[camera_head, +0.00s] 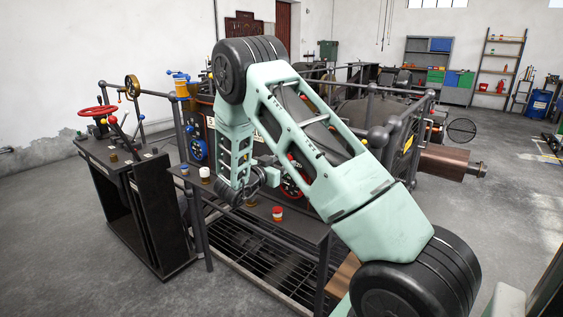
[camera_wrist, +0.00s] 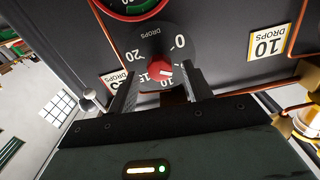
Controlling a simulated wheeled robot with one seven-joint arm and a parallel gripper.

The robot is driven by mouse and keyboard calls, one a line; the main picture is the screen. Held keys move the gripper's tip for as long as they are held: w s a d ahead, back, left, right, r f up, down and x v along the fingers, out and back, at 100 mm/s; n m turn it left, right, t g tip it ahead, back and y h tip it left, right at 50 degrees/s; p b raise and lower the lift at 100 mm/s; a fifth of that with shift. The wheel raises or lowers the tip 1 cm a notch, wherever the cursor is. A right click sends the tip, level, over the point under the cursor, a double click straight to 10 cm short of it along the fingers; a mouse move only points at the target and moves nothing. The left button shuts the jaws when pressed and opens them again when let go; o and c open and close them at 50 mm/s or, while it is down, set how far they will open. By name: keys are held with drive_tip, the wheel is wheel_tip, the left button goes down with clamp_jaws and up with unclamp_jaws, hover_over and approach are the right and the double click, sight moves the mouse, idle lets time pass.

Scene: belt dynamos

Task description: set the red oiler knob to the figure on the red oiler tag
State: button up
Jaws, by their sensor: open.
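The red oiler knob (camera_wrist: 158,70) sits on a dark round dial (camera_wrist: 172,42) with white figures and the word DROPS. The figures 0, 20 and 15 can be read on the dial, turned over in the wrist view. A pale mark shows on the knob, but its exact setting is too small to tell. My gripper (camera_wrist: 161,80) is open, with one finger on each side of the knob; I cannot tell whether they touch it. A tag (camera_wrist: 117,82) at the left carries DROPS and a partly hidden figure, with a reddish border.
A yellow-bordered tag (camera_wrist: 267,42) reading 10 DROPS is at the right. A red-rimmed gauge (camera_wrist: 128,8) lies at the top edge, and copper pipes run across the dark panel. In the head view a dark bench (camera_head: 292,222) with small pots stands below my arm.

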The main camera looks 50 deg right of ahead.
drive_tip(key=shift+d, duration=0.15)
drive_tip(key=shift+c, duration=0.3)
drive_tip(key=c, duration=0.9)
